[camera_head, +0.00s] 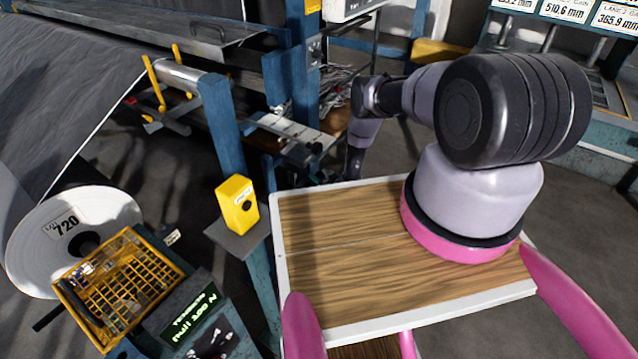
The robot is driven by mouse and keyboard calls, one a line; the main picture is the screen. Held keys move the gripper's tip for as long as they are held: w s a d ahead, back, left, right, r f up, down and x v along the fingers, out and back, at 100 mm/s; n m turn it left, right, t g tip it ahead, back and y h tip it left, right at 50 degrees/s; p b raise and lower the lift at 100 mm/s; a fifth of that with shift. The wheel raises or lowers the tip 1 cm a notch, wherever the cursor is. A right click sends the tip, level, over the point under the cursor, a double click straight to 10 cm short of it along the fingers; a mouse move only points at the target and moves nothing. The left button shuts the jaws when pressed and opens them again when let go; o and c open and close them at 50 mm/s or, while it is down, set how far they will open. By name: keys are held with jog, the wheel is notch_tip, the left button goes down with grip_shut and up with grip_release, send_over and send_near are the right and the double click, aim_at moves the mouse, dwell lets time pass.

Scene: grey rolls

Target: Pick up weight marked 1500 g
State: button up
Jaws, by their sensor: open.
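I cannot make out a weight marked 1500 g in the head view. My arm rises from its pink-ringed base, reaches away and bends down beyond the far edge of the wooden board. Its end is hidden there, so I cannot see my gripper or what is near it. A yellow wire basket (118,287) at the lower left holds small dark and metallic items that are too small to identify.
The white-edged wooden board (340,250) is bare left of my arm base. A yellow box (237,205) stands on a small grey plate. A dark display (190,318) and a large white roll marked 720 (40,250) are at the left. Blue machine frames stand behind.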

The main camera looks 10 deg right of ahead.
jog(key=shift+w+a+f, duration=0.1)
jog(key=shift+w+f, duration=0.1)
jog(key=shift+w, duration=0.2)
grip_shut()
dwell(1.1)
jog(key=shift+w+r, duration=0.1)
jog(key=shift+r, duration=0.05)
